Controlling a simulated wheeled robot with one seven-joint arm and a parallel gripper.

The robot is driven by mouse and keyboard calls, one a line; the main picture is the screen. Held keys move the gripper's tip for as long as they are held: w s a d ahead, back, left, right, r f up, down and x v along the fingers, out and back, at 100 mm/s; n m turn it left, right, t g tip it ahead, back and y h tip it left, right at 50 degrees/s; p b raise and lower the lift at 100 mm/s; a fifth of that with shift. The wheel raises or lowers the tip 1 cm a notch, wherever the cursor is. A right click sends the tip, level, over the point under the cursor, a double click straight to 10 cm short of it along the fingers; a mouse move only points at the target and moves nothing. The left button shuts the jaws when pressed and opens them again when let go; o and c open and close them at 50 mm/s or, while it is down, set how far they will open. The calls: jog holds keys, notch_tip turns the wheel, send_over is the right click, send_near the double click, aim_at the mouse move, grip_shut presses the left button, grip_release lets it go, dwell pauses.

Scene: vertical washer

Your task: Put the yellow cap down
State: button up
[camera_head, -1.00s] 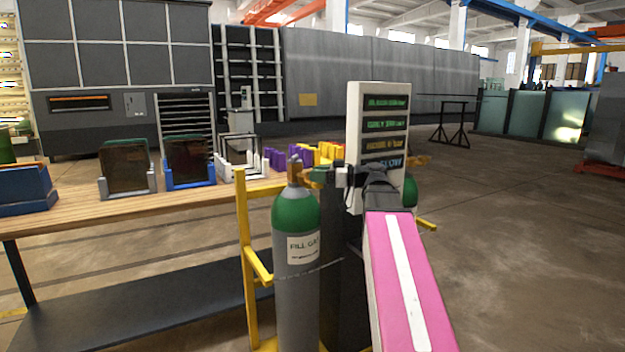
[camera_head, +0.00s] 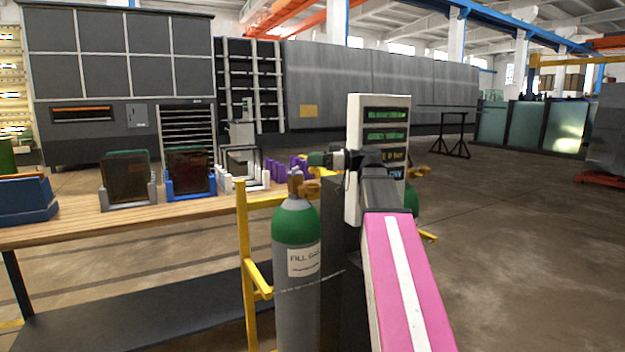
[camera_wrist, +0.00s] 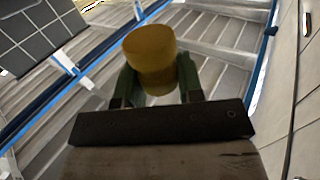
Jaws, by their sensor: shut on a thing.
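The yellow cap (camera_wrist: 150,58) is between the two green fingers of my gripper (camera_wrist: 158,80) in the wrist view, clear of any surface there. My gripper is shut on it. In the head view my gripper (camera_head: 318,158) points left, above the gas cylinder's valve and in front of the display post. I cannot make out the held cap clearly in the head view. Behind the gripper, yellow pieces (camera_head: 331,173) and purple pieces (camera_head: 291,167) stand on the wooden table (camera_head: 85,223), partly hidden.
A green-topped gas cylinder (camera_head: 297,270) stands in a yellow frame (camera_head: 243,265) in front of the table's right end. The display post (camera_head: 378,112) is beside it. Racks with dark panels (camera_head: 127,180) and a blue bin (camera_head: 25,200) occupy the table. Its front strip is bare.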

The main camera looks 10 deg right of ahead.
jog(key=w+f, duration=0.2)
jog(key=w, duration=0.2)
jog(key=shift+w+d+f, duration=0.1)
jog(key=shift+w+f, duration=0.25)
jog(key=shift+f, duration=2.1)
jog(key=shift+f, duration=0.15)
jog(key=o, duration=0.9)
jog(key=shift+d, duration=0.15)
jog(key=v, duration=1.1)
jog(key=shift+s+d, duration=0.15)
jog(key=shift+d, duration=0.2)
